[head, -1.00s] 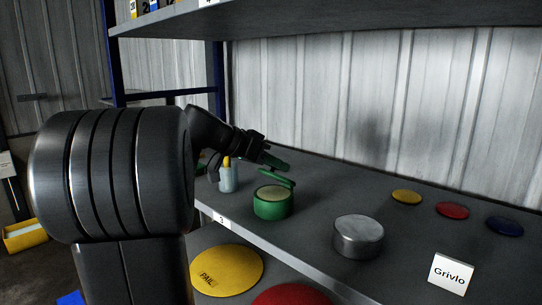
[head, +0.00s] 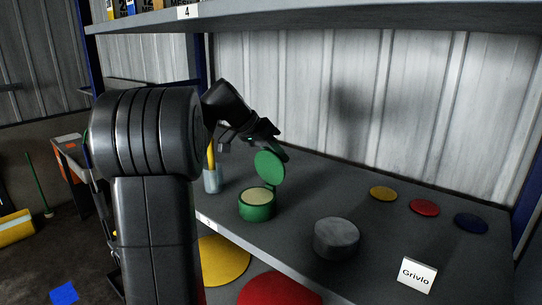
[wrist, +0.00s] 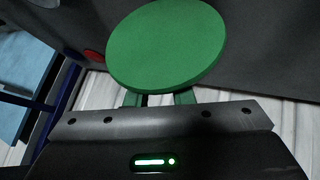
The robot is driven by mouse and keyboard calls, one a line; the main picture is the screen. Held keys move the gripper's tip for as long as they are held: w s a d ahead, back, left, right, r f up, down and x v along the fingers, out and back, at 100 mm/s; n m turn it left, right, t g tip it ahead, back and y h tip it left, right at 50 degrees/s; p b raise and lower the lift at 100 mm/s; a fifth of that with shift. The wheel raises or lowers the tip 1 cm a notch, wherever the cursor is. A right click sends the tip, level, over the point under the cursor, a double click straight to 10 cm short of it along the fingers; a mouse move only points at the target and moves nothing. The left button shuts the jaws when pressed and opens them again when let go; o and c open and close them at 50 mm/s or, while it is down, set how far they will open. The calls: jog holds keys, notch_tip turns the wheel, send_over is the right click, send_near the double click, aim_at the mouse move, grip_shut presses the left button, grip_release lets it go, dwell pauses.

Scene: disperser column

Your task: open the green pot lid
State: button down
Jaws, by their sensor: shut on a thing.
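The green pot (head: 257,206) stands upright on the grey shelf, its top uncovered and a pale filling showing. My gripper (head: 277,148) is above and behind the pot, shut on the green lid (head: 269,167). The lid is a round disc, tilted steeply near upright, above the pot's back side. Its lower edge is close to the pot's rim; I cannot tell if they touch. In the wrist view the lid (wrist: 167,45) fills the upper middle and hides part of the fingers.
A grey metal tin (head: 336,238) stands to the right of the pot. Yellow (head: 383,193), red (head: 424,207) and blue (head: 471,223) discs lie further right, with a "Grivlo" sign (head: 417,274) in front. A grey cup (head: 212,180) stands left. An upper shelf (head: 330,16) overhangs.

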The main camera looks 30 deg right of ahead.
jog(key=shift+w+d+f, duration=0.3)
jog(key=shift+d+f, duration=0.4)
jog(key=shift+f, duration=0.2)
dwell(0.8)
jog(key=c, duration=1.5)
grip_release()
jog(key=shift+o, duration=0.8)
jog(key=shift+w, duration=0.1)
jog(key=shift+r, duration=0.1)
